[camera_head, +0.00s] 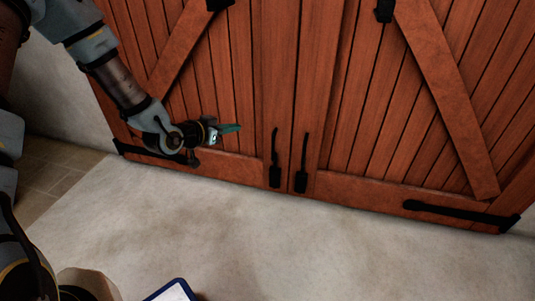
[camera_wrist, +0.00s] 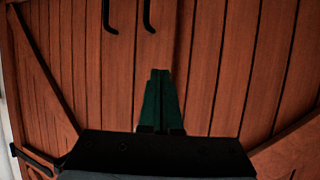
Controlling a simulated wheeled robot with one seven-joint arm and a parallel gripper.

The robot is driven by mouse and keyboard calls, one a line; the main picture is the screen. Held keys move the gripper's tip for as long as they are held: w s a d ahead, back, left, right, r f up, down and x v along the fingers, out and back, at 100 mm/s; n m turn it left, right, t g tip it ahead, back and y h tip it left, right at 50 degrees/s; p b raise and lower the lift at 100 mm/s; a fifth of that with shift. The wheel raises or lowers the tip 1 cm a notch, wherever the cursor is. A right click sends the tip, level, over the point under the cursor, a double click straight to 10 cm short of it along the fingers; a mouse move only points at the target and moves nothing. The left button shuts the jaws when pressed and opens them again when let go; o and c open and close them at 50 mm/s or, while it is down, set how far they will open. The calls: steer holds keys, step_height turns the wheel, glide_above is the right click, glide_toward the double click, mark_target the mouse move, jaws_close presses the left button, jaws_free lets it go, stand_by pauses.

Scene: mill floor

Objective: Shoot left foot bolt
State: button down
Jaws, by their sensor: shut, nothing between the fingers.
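The left foot bolt (camera_head: 275,160) is a dark upright rod with a wider black lower end, low on the left door leaf beside the centre seam. The matching right bolt (camera_head: 301,166) stands on the other leaf. My gripper (camera_head: 232,129) is shut and empty, left of the left bolt and above its lower end, apart from it. In the wrist view, its green fingers (camera_wrist: 160,78) are together before the planks. Two dark hooked rods (camera_wrist: 109,16) hang from that view's top edge; I cannot tell for sure which is which bolt.
The red-brown plank doors (camera_head: 240,80) have diagonal braces and black strap hinges, one at the lower right (camera_head: 455,213). Pale floor (camera_head: 240,230) lies clear before them. A blue-edged white object (camera_head: 172,292) shows at the bottom edge.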

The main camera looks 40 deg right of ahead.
steer(key=shift+s+d+f+g+h+b, duration=0.3)
steer(key=shift+s+d+f+h+b, duration=0.3)
steer(key=shift+s+d+f, duration=0.5)
steer(key=shift+d+f, duration=0.1)
steer(key=f+b+x, duration=0.2)
steer(key=b+x, duration=0.2)
steer(key=x, duration=0.8)
steer(key=shift+f, duration=0.5)
